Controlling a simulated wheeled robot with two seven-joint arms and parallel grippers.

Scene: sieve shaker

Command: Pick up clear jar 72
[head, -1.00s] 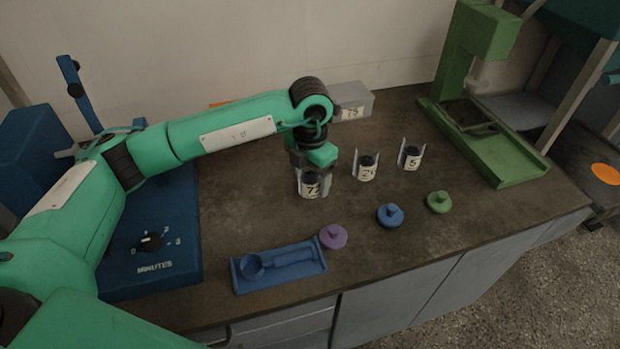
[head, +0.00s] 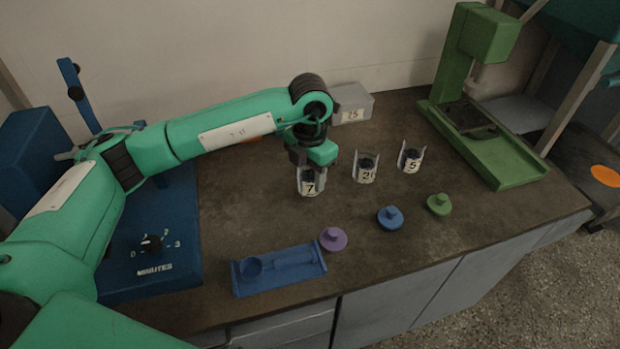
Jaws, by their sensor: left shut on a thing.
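The clear jar 72 (head: 308,187) has dark contents and a white label, of which only a "7" reads clearly now. It is under my left gripper (head: 309,168), which points down and is shut on it. The gripper hides the top of the jar. The jar looks upright; I cannot tell if its base is off the bench. My right gripper is not in view.
Two more labelled jars, one (head: 366,168) beside it and one marked 5 (head: 411,158), stand to the right. Purple (head: 333,239), blue (head: 390,217) and green (head: 439,204) lids lie in front. A blue scoop tray (head: 279,270), grey box (head: 352,104), blue shaker (head: 165,250) and green stand (head: 490,150) surround them.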

